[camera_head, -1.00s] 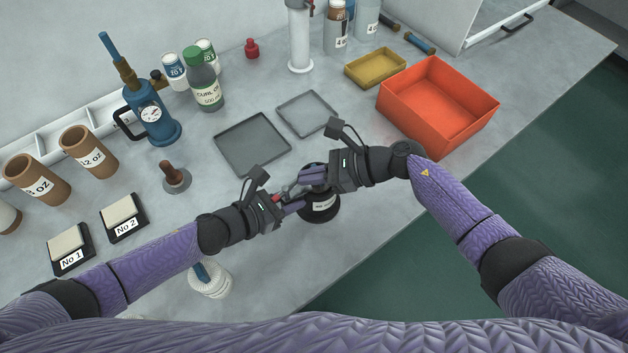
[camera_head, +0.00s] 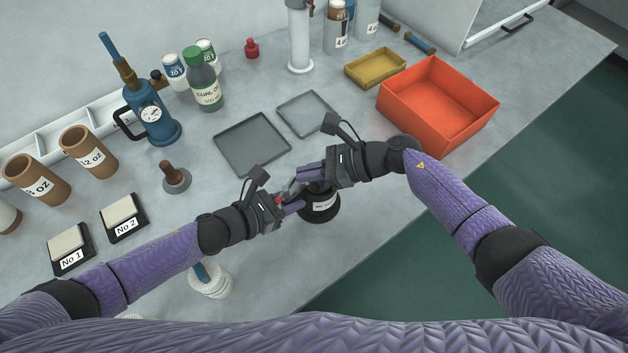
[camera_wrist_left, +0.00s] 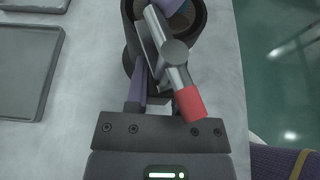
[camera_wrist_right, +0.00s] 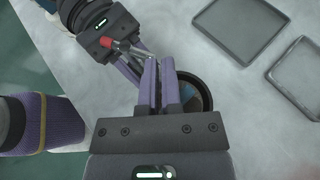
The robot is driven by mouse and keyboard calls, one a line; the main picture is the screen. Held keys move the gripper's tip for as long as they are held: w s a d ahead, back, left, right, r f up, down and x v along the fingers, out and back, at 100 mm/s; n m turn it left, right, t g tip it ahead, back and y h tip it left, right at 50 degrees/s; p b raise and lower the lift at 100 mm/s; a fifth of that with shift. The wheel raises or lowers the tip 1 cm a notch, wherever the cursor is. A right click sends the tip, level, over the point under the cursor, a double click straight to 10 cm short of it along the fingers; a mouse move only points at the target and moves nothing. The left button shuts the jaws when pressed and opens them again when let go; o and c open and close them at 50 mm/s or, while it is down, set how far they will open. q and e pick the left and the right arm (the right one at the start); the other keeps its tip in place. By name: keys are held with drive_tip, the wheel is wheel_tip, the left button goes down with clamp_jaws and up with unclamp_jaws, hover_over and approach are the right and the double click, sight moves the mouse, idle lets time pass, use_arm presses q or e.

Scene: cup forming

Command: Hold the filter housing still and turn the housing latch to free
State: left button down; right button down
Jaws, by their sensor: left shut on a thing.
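The filter housing (camera_head: 319,209) is a dark round body with a white label, upright on the bench between my grippers. Its round top shows in the right wrist view (camera_wrist_right: 205,92). The housing latch (camera_wrist_left: 168,50) is a silver lever with a red end, lying across the near side of the housing top in the left wrist view. My left gripper (camera_head: 300,206) is shut on the housing's side, below the latch; one finger is mostly hidden by the lever. My right gripper (camera_wrist_right: 160,62) is over the housing top by the latch's inner end, its fingers close together; whether they grip the latch is unclear.
Two shallow grey trays (camera_head: 253,166) lie behind the housing. An orange bin (camera_head: 440,128) and a yellow tray (camera_head: 375,76) stand at the right. A stamp-like tool (camera_head: 175,179) stands at the left. A white ribbed piece (camera_head: 212,284) sits near the front edge.

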drive_tip(key=shift+w+a+n+g, duration=0.3)
drive_tip(key=shift+n+g, duration=0.4)
drive_tip(key=shift+g, duration=0.05)
drive_tip(key=shift+w+a+n+g, duration=0.25)
drive_tip(key=shift+n+g, duration=0.45)
drive_tip(key=shift+g, duration=0.05)
drive_tip(key=shift+w+a, duration=0.2)
drive_tip(key=shift+a, duration=0.25)
idle(0.5)
